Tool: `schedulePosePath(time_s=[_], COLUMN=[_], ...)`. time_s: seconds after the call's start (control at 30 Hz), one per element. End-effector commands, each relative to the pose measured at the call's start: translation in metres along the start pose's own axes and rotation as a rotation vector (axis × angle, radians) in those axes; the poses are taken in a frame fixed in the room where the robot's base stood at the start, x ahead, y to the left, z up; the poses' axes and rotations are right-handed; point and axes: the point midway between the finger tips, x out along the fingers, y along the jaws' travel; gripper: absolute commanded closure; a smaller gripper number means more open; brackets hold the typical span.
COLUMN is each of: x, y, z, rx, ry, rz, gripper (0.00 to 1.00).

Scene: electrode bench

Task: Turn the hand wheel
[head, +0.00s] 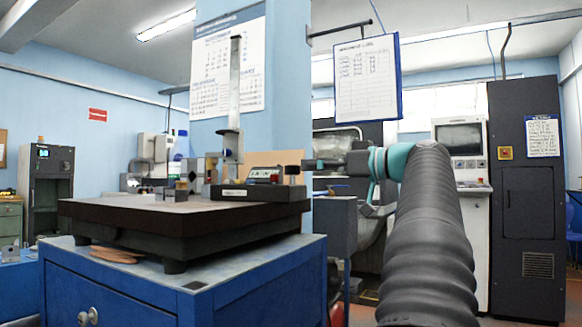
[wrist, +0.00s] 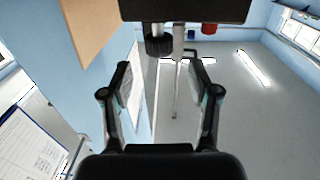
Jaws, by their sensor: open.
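The likely hand wheel is a black knurled knob (head: 292,171) on a short post at the right end of a dark instrument base (head: 230,193). In the wrist view the knob (wrist: 158,46) shows near the top centre, upside down. My gripper (head: 308,164) is just right of the knob in the head view and points left at it. In the wrist view my gripper (wrist: 160,68) has its two fingers spread apart with nothing held. The knob appears ahead of and between the finger lines; I cannot tell whether they touch.
The base sits on a dark surface plate (head: 130,215) on a blue cabinet (head: 260,285). A tall metal column (head: 235,85) and a red-topped box (head: 262,174) stand left of the knob. A hanging clipboard (head: 367,80) is above my arm.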

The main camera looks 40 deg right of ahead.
Motion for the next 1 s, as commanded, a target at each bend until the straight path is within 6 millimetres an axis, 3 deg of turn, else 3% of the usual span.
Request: schedulePosePath(time_s=[0.1,0.33,0.8,1.0], x=[0.023,0.054,0.065,0.065], y=[-0.001,0.000,0.001,0.000], z=[-0.001,-0.001,0.000,0.000], rx=[0.001,0.001,0.001,0.001], ry=[0.000,0.000,0.000,0.000], rz=[-0.004,-0.001,0.002,0.002], gripper=[0.39,0.39,0.39,0.89])
